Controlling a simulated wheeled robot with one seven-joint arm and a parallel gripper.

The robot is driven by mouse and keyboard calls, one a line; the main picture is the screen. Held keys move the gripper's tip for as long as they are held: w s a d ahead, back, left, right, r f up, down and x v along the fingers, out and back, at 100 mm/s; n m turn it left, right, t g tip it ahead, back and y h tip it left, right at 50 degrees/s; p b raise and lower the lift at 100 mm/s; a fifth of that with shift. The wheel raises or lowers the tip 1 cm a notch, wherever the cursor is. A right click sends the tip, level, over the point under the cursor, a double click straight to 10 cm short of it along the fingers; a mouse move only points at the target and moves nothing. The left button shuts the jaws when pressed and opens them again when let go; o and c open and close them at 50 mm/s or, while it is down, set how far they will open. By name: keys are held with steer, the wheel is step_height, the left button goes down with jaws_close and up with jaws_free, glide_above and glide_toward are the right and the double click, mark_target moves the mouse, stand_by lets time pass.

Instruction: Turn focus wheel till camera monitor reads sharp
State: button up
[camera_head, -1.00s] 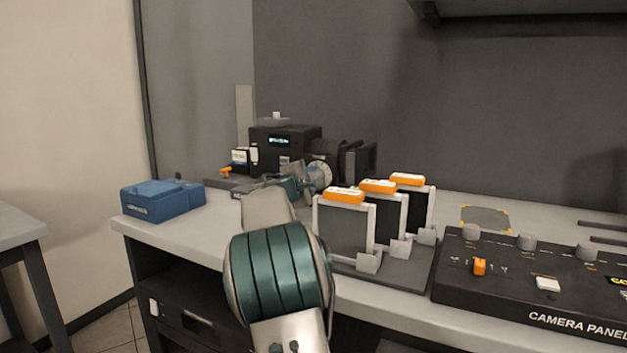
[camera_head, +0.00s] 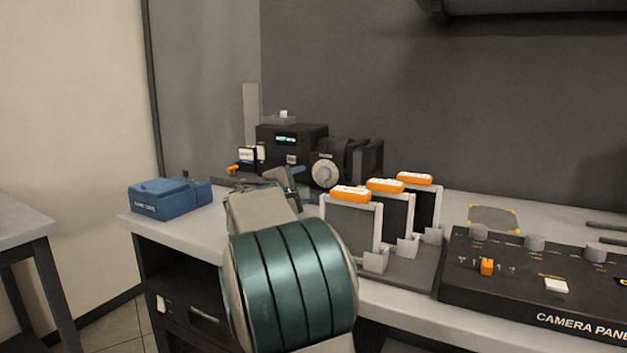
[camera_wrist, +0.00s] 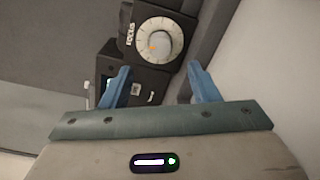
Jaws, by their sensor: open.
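The focus wheel (camera_head: 325,173) is a pale round dial on the side of the black film camera (camera_head: 290,148). The wheel also shows in the wrist view (camera_wrist: 158,40), with marks around its rim and an orange spot near its centre. The camera's small display (camera_head: 286,139) is lit with cyan text, too small to read. My gripper (camera_wrist: 159,68) is open and empty, its two blue fingers spread apart. In the wrist view the wheel lies beyond the fingertips, between their lines and clear of them. In the head view my gripper is left of the wheel.
Several orange-topped framed plates (camera_head: 350,225) stand in a rack right of my arm. A black camera panel (camera_head: 540,285) with knobs lies farther right. A blue case (camera_head: 168,198) sits at the bench's left end. The bench between case and my arm is clear.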

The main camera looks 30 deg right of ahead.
steer(key=shift+v, duration=2.15)
